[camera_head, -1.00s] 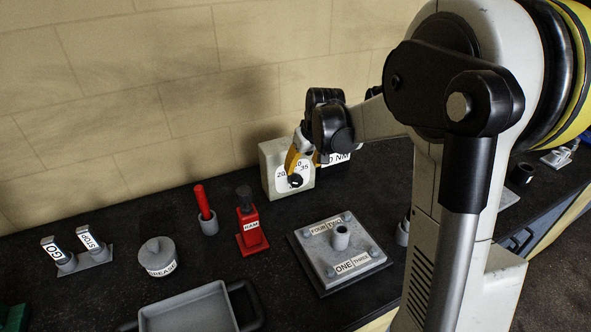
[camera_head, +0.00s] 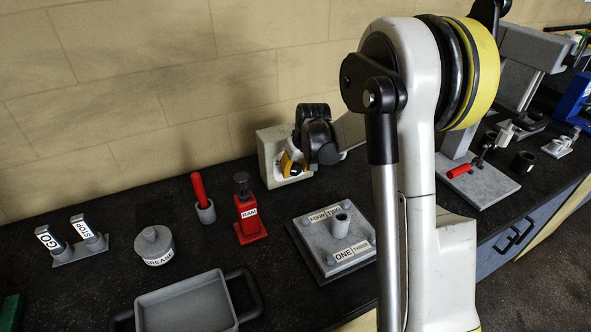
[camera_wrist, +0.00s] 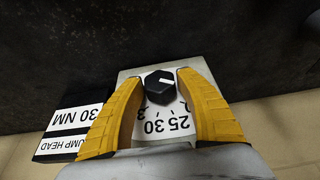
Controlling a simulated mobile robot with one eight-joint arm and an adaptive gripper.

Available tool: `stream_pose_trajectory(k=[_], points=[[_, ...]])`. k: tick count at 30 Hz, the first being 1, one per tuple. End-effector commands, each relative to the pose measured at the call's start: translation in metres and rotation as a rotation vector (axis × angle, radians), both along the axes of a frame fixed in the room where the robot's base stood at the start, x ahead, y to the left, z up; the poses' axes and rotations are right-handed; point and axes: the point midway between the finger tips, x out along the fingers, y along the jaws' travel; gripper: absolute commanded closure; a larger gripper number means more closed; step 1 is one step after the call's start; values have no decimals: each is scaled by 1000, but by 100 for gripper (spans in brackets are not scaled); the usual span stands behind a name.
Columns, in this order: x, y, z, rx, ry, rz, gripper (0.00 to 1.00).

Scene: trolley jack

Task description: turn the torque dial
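The torque dial is a black faceted knob (camera_wrist: 160,87) with a white pointer mark, on a pale box (camera_head: 269,155) that stands against the wall. In the wrist view, the numbers 25 and 30 show on its scale below the knob. My gripper (camera_wrist: 161,78) has its two yellow fingers spread, one on each side of the knob. Their tips are very close to it; I see no clear grip, and contact cannot be told. In the head view, my gripper (camera_head: 291,164) is in front of the box and hides most of the dial face.
A label reading 30 NM (camera_wrist: 75,118) is beside the dial box. A grey tray (camera_head: 185,300) lies nearer.

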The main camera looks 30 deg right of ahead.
Motion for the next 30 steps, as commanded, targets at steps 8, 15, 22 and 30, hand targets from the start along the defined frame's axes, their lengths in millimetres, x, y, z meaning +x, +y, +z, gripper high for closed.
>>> stream_pose_trajectory(k=[8, 15, 22, 30], points=[[0, 0, 0, 0, 0, 0, 94], [0, -1, 0, 30, 1, -3, 94], [-1, -2, -2, 147, 1, -3, 94], [0, -4, -3, 385, -1, -4, 94]])
